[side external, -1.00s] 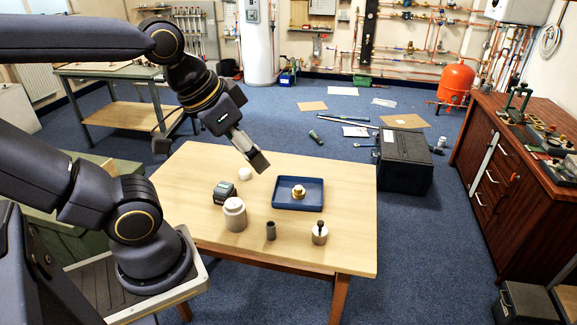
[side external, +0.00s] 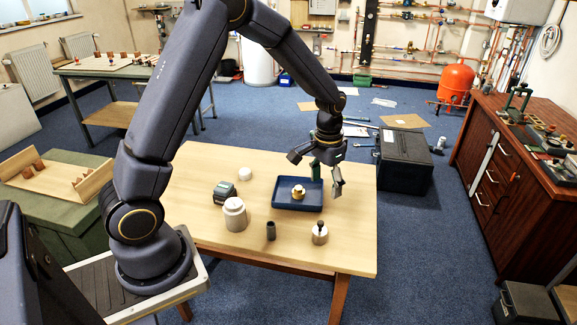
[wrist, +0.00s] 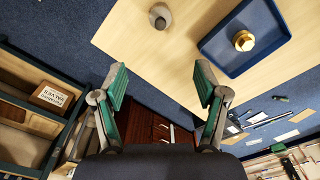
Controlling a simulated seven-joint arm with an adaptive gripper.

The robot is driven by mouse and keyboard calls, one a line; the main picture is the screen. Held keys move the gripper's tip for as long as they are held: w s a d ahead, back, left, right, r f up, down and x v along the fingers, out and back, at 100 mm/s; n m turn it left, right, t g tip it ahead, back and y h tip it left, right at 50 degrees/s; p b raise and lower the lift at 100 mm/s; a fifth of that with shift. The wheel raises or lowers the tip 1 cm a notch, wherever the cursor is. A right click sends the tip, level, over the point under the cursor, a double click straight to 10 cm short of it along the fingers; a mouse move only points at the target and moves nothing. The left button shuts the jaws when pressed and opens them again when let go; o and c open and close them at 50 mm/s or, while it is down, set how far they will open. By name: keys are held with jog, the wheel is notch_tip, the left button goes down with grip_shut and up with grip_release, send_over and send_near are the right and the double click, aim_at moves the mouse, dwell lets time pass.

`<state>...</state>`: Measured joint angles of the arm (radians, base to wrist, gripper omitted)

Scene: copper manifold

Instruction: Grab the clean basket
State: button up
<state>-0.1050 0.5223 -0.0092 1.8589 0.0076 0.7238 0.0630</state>
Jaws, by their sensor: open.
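I see nothing that is plainly a basket. A shallow blue tray (side external: 284,207) lies on the right part of the wooden table (side external: 200,180), with a brass fitting (side external: 298,192) inside it. The tray also shows at the upper right of the wrist view (wrist: 225,52), with the fitting (wrist: 243,40). My gripper (side external: 315,174) is open and empty, above the tray's far right side in the side view. In the wrist view its two green-padded fingers (wrist: 160,80) are spread, with the tray to the right of them. No finger visibly touches the tray.
A white jar (side external: 235,215), a dark cylinder (side external: 271,231) and a small pot with a dark knob (side external: 320,234) stand along the table's front. A dark box (side external: 224,193) and a white round piece (side external: 245,173) are left of the tray. A black case (side external: 405,163) is on the floor.

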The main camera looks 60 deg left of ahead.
send_near(320, 230)
jog(key=f, duration=0.5)
jog(key=shift+w+a+f, duration=0.15)
jog(key=shift+a+f, duration=0.05)
jog(key=f, duration=0.5)
jog(key=shift+w+f, duration=0.2)
jog(key=shift+f, duration=0.15)
jog(key=shift+c, duration=0.2)
jog(key=c, duration=1.2)
jog(key=shift+r, duration=0.1)
